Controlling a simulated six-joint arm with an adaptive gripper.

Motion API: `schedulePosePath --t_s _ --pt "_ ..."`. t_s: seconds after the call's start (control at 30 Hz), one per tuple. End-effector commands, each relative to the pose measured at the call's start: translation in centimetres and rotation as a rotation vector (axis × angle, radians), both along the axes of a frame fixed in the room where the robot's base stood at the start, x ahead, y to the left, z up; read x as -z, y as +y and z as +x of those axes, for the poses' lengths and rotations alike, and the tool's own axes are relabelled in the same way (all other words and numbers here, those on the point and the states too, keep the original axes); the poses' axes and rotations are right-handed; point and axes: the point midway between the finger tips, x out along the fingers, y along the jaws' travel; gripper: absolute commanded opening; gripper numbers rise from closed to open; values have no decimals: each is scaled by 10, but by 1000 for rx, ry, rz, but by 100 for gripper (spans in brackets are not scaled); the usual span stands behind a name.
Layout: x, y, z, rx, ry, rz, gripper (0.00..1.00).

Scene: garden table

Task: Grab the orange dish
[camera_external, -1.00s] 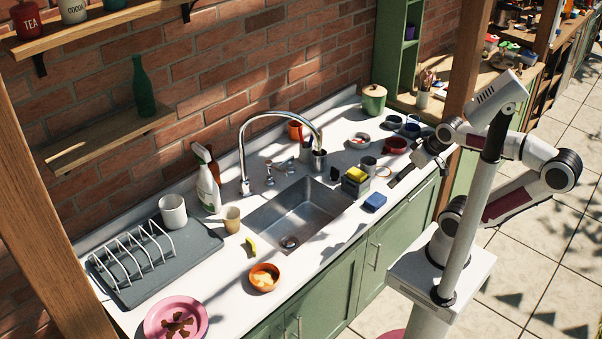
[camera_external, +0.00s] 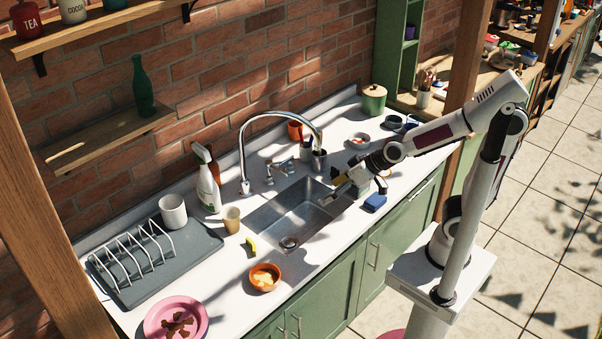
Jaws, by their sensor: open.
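The orange dish (camera_external: 256,284) is a small round bowl with pale yellow pieces in it. An orange cup (camera_external: 295,131) also stands at the back of the counter behind the tap.
A blue sponge (camera_external: 375,202) lies right of the sink.

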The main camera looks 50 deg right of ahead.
Motion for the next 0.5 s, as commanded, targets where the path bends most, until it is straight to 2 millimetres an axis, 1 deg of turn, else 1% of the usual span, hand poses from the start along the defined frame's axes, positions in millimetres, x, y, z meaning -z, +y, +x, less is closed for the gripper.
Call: schedulePosePath --t_s 0.03,0.1,0.3,0.5 --pt "5 14 2 -16 -5 6 87" --pt "10 31 6 -31 -20 16 87" --pt "25 79 13 -63 -62 43 87" --pt "44 123 14 -89 -108 56 87"
